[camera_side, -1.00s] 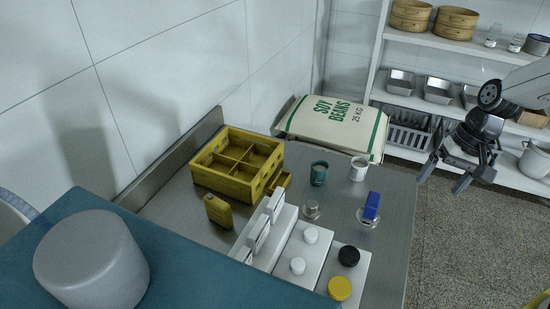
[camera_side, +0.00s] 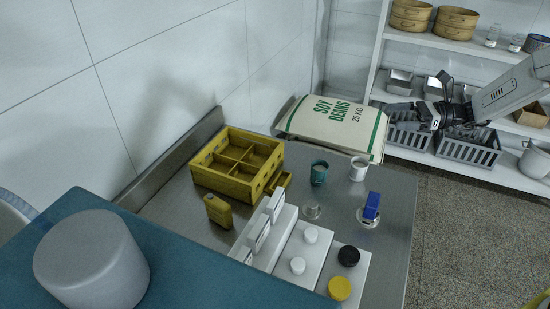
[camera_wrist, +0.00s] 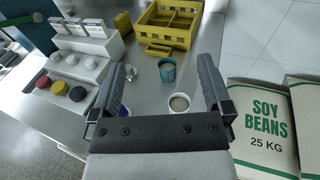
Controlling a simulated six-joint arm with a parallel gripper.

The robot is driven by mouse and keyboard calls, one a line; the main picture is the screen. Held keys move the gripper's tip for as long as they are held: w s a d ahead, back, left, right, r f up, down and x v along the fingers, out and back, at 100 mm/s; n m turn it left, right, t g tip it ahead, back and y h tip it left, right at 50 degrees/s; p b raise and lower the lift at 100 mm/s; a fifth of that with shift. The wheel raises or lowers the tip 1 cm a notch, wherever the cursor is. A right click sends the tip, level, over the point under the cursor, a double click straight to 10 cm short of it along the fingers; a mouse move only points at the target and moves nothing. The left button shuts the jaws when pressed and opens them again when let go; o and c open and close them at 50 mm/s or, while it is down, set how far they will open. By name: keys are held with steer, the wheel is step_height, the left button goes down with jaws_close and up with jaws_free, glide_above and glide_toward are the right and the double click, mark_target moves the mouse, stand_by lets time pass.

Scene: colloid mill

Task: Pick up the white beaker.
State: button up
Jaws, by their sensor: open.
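The white beaker (camera_side: 358,169) stands upright near the back right edge of the steel table, beside a teal cup (camera_side: 318,173). In the wrist view the white beaker (camera_wrist: 179,104) appears between my two fingers, nearer the right one, with its open top facing the camera. The teal cup (camera_wrist: 167,70) is just beyond it there. My gripper (camera_wrist: 158,75) is open and empty. In the side view my gripper (camera_side: 388,112) is up and to the right of the beaker, apart from it, in front of the shelves.
A blue object (camera_side: 371,206) stands near the beaker on the steel table (camera_side: 392,240). A soy beans sack (camera_side: 335,122) lies behind the table. A yellow crate (camera_side: 238,163) and white stepped blocks with caps (camera_side: 311,235) occupy the table's left and front.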

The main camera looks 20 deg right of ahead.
steer(key=w+d+f+m+t, duration=0.1)
steer(key=d+f+t, duration=0.1)
glide_toward(360, 163)
steer(key=a+r, duration=0.1)
steer(key=a, duration=0.2)
steer(key=shift+a+r+y, duration=0.1)
steer(key=shift+r+y, duration=0.2)
steer(key=shift+r, duration=0.1)
steer(key=shift+x, duration=1.3)
steer(key=shift+a, duration=0.1)
steer(key=shift+x, duration=2.55)
steer(key=shift+s+f, duration=0.1)
steer(key=shift+f, duration=0.05)
steer(key=c, duration=1.2)
